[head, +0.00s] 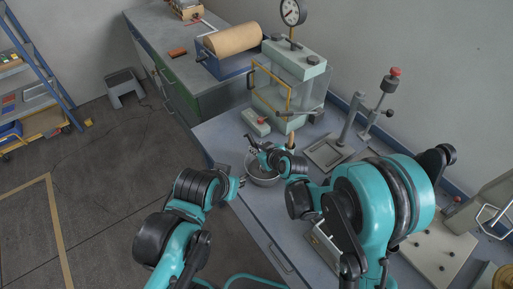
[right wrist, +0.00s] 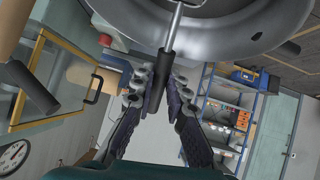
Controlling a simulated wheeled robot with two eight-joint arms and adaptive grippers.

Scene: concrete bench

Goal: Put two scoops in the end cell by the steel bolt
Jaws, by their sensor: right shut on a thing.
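My right gripper (right wrist: 160,82) is shut on the dark handle of a scoop (right wrist: 173,38). The scoop's thin metal shaft runs up to a round steel bowl (right wrist: 225,38), and its far end is cut off by the frame. In the head view the right gripper (head: 254,145) is over the steel bowl (head: 263,181) on the bench. My left gripper (head: 239,182) is beside the bowl's left side, at the bench edge; its jaws are too small to read. A metal frame (head: 318,241) lies partly behind my right arm. I cannot make out its cells or a steel bolt.
A press with a dial gauge (head: 291,12) stands behind the bowl. An empty shallow tray (head: 325,154) and a lever stand (head: 352,118) are to its right. A small box with a red button (head: 256,122) is near the press.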

